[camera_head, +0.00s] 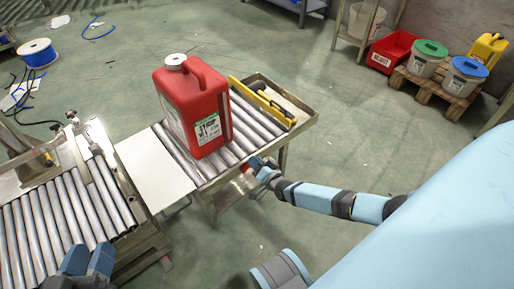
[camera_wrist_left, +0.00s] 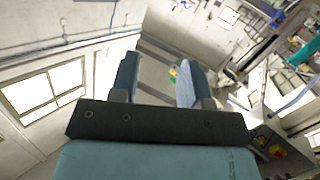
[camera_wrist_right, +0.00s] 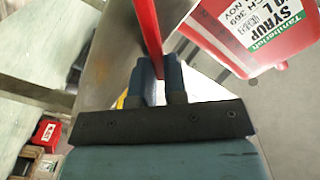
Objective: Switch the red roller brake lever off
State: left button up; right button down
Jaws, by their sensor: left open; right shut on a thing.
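The red roller brake lever (camera_wrist_right: 147,35) shows in the right wrist view as a long red bar running up from between the fingers. My right gripper (camera_wrist_right: 158,80) is shut on it. In the head view my right gripper (camera_head: 254,163) is at the near side of the roller cart (camera_head: 285,155), below the rollers. Most of the lever is hidden there, and I cannot tell its switch position. My left gripper (camera_head: 88,260) is open and empty above the left roller conveyor (camera_head: 55,215); its spread fingers also show in the left wrist view (camera_wrist_left: 158,80).
A red canister (camera_head: 195,110) stands upright on the cart's rollers. A yellow bar (camera_head: 262,100) lies across the rollers behind it. A pale plate (camera_head: 155,165) spans between conveyor and cart. Bins and buckets (camera_head: 430,55) stand far right. The floor around is mostly clear.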

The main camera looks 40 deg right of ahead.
pick_arm(q)
notch_tip(320, 180, up, 8)
jog(key=n+t+p, duration=0.1)
jog(key=t+p, duration=0.2)
jog(key=p, duration=0.1)
jog(key=shift+s+a+f+p, duration=0.15)
jog(key=shift+s+a+p, duration=0.1)
jog(key=shift+p, duration=0.15)
pick_arm(e)
jog(key=shift+s+a+r+n, duration=0.1)
jog(key=shift+a+r+n, duration=0.2)
jog(key=shift+a+n, duration=0.85)
jog(key=shift+s+a+r+n, duration=0.1)
jog(key=shift+a+r+n, duration=0.25)
jog(key=shift+n, duration=1.5)
jog(key=shift+a+r+n, duration=0.25)
jog(key=shift+a+n, duration=0.5)
jog(key=shift+n, duration=0.75)
jog(key=c, duration=1.2)
grip_release()
jog(key=shift+o, duration=0.2)
